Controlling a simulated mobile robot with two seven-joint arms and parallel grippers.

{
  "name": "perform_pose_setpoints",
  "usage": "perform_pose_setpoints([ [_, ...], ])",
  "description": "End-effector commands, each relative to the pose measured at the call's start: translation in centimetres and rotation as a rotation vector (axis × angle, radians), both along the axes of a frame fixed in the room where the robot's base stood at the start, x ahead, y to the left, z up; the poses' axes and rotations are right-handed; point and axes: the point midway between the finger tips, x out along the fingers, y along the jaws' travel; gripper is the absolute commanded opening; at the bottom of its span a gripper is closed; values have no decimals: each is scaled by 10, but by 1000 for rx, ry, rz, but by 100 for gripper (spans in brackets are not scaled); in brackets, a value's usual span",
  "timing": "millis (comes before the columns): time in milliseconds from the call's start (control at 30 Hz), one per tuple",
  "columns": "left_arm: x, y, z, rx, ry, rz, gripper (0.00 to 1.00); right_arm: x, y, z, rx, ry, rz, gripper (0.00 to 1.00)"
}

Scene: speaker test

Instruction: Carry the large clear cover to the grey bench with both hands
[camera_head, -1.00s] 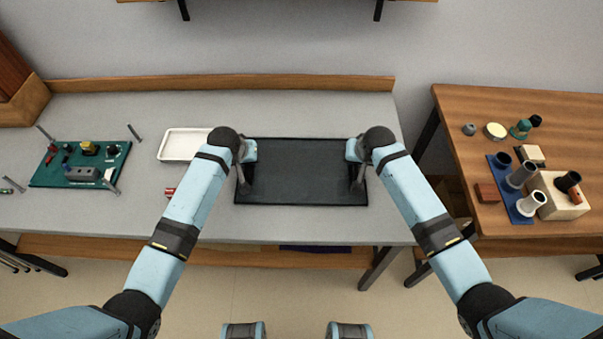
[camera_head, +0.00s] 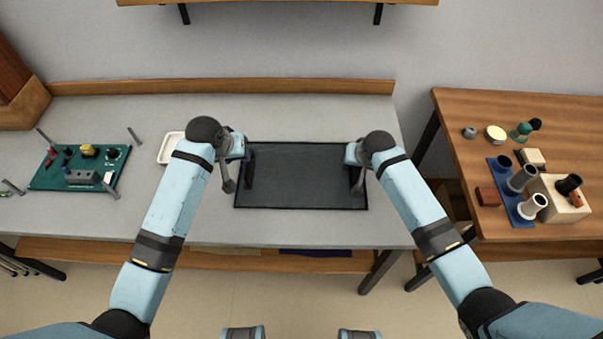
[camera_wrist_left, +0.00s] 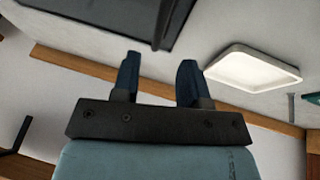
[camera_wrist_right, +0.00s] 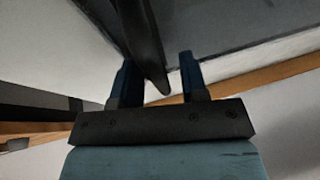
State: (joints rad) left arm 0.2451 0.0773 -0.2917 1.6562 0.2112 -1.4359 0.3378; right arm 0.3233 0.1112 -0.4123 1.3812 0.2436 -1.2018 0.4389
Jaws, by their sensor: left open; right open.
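The large clear cover (camera_head: 300,178), which looks like a dark see-through panel, lies flat on the grey bench (camera_head: 190,228). A dark upright handle stands at each short side. My left gripper (camera_head: 229,184) is open and empty, just left of the left handle (camera_head: 249,165). In the left wrist view nothing is between its fingers (camera_wrist_left: 157,75); the cover's edge (camera_wrist_left: 130,12) is beyond them. My right gripper (camera_head: 357,186) is open at the right side. In the right wrist view a dark handle (camera_wrist_right: 140,40) reaches between its parted fingers; contact cannot be told.
A white tray (camera_head: 168,149) is partly behind my left arm. A green board (camera_head: 60,178) with parts and posts is at far left. A wooden table (camera_head: 470,140) at right holds a blue rack (camera_head: 505,185) and blocks. A rail (camera_head: 300,86) edges the bench's back.

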Motion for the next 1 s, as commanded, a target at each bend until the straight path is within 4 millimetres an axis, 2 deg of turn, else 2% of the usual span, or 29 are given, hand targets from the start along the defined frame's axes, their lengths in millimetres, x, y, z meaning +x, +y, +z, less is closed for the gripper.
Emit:
perform_pose_setpoints([
  [167, -9, 5, 22, 1, -1, 1, 40, 0, 0, 0, 0, 0, 0, 40],
  [367, -12, 6, 28, 1, 1, 1, 40, -3, -2, 9, 1, -3, 0, 40],
  [467, -12, 6, 28, 1, 1, 1, 40, -10, -5, 22, 0, -2, 1, 40],
  [800, -12, 6, 28, 1, 0, 0, 40, -37, -17, 86, 0, -2, 1, 40],
  [1000, -12, 6, 28, 1, 0, 0, 40, -45, -20, 106, 0, 0, 0, 40],
])
